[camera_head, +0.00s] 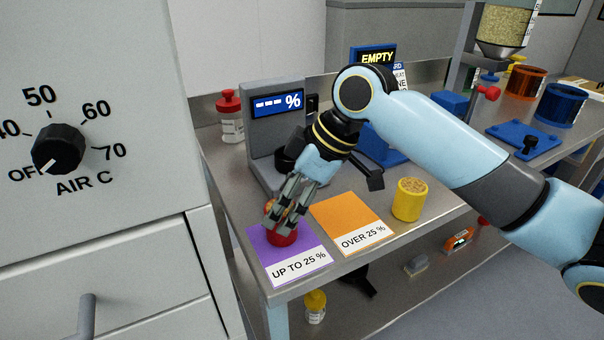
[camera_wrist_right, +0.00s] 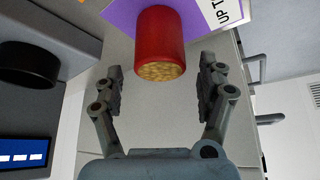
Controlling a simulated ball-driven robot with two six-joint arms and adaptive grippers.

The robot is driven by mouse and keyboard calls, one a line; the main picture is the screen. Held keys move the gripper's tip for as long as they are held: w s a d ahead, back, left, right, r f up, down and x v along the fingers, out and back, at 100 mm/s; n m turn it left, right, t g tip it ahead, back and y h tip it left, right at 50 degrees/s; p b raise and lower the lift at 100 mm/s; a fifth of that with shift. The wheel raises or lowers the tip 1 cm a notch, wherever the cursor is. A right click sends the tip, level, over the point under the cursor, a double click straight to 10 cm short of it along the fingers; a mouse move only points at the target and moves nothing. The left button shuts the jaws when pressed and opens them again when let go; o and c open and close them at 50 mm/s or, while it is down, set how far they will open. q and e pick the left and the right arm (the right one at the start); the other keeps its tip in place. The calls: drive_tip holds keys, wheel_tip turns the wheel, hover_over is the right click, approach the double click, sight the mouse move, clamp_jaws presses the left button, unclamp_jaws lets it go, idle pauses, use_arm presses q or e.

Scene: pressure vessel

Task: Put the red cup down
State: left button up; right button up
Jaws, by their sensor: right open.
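The red cup (camera_head: 283,236) stands on the purple card marked "UP TO 25 %" (camera_head: 297,262) at the bench's front left. Grainy tan contents fill its top, seen in the right wrist view, where the red cup (camera_wrist_right: 161,40) lies beyond the fingertips. My right gripper (camera_head: 285,212) is over the cup in the head view, its fingers partly hiding it. In the right wrist view my right gripper (camera_wrist_right: 160,82) has its fingers spread apart with a gap on each side of the cup. My left gripper is not in view.
An orange card marked "OVER 25 %" (camera_head: 350,221) lies to the right, with a yellow cup (camera_head: 409,199) beyond it. A grey meter with a "--- %" display (camera_head: 277,103) stands behind. A red-lidded jar (camera_head: 230,118) is at the back left. The grey cabinet (camera_head: 90,200) borders the bench's left side.

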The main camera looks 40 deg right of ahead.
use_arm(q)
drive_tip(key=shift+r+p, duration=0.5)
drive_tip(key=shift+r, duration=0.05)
use_arm(e)
drive_tip(key=v, duration=1)
